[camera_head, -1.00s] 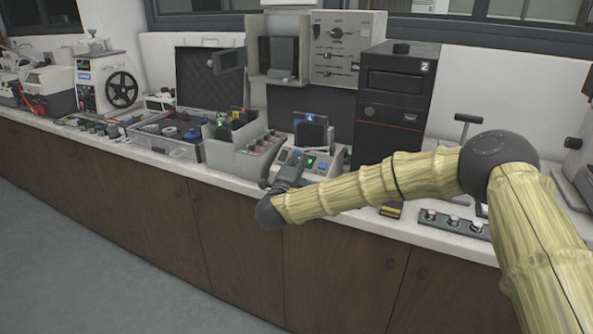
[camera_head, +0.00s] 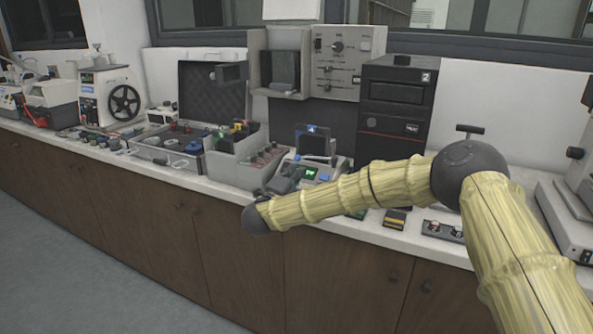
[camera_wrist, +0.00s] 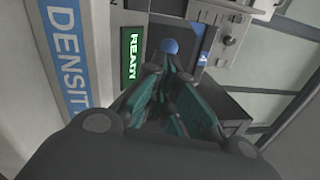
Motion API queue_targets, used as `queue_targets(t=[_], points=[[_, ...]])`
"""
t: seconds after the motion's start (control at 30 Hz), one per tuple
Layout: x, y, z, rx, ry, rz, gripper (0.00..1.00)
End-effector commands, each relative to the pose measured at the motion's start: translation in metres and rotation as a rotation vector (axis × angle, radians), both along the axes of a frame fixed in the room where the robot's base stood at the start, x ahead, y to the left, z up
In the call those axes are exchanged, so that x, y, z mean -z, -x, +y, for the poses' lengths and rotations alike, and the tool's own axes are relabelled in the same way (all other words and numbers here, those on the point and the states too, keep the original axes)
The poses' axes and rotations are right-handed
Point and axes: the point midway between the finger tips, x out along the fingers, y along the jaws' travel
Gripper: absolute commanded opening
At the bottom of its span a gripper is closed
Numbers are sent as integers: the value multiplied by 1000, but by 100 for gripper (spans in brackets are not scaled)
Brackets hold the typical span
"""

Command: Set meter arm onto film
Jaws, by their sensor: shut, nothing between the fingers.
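The meter (camera_head: 340,172), a light grey desktop unit with a green lit display and a blue button, stands on the bench front. In the wrist view, its blue label reading DENSIT (camera_wrist: 66,50) and green READY display (camera_wrist: 130,55) lie left of my fingers. My gripper (camera_wrist: 170,68) is shut and empty, its fingertips just in front of a round blue button (camera_wrist: 170,46); contact cannot be told. A dark upright panel (camera_head: 313,146) with a blue-lit mark rises at the meter's back. I cannot make out the meter arm or film.
A grey bin of small items (camera_head: 232,160) stands close left of the meter. A black tower unit (camera_head: 395,110) stands behind right. A small button panel (camera_head: 440,229) lies on the front right of the bench. A grey device (camera_head: 570,220) stands at the far right.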

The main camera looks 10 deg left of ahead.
Motion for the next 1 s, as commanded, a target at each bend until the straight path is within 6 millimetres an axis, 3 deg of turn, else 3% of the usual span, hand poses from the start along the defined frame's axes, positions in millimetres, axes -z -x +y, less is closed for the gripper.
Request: queue_targets(t=[0.5, 0.7, 1.0], points=[[15, 74, 44, -4, 1, 1, 0], [16, 88, 53, -2, 0, 1, 0], [16, 91, 55, -2, 0, 1, 0]])
